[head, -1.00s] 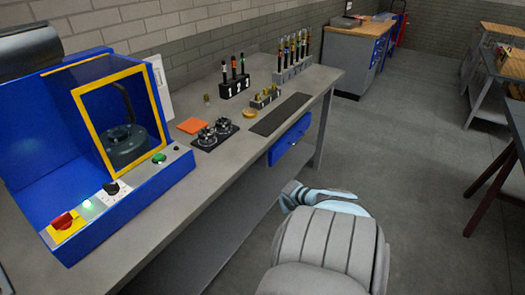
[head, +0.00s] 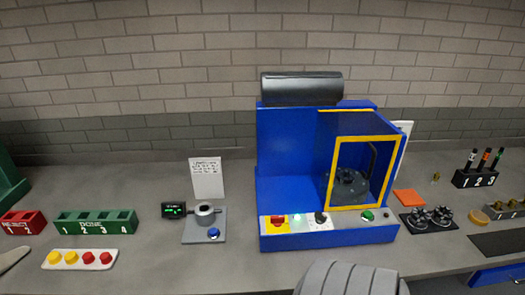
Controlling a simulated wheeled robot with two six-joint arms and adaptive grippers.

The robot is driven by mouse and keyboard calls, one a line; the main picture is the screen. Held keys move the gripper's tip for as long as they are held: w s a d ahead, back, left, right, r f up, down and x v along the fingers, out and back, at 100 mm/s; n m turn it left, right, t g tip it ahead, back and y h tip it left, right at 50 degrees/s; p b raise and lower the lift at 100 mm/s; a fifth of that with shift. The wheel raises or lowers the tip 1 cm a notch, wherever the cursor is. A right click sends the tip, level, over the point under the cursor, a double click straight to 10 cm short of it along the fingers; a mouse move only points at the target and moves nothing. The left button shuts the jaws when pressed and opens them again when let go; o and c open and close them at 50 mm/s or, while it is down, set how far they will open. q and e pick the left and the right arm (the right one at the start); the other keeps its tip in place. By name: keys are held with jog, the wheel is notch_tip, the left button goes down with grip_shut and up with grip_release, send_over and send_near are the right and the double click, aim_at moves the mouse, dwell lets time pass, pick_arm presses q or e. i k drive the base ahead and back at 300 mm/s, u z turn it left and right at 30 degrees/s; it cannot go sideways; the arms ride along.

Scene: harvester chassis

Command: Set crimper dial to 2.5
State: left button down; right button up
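The crimper (head: 285,150) is a blue machine with a yellow-framed clear guard (head: 365,172) on the grey bench against the brick wall. Its front panel carries a red button on yellow (head: 278,223), a small lit green light, a black dial (head: 320,218) on a white plate, and a green button (head: 367,215). The dial is too small to read its setting. A dark round crimping head (head: 346,186) sits behind the guard.
Left of the crimper are a gauge with a small display (head: 174,211), a notice card (head: 206,178), green numbered bins (head: 95,222), a red bin (head: 22,222) and a button strip (head: 80,259). Right are an orange pad (head: 409,198), a black die tray (head: 428,219) and a numbered rack (head: 474,178).

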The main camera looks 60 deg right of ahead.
aim_at(320, 219)
jog(key=u, duration=0.2)
jog(key=k, duration=1.15)
jog(key=z, duration=0.9)
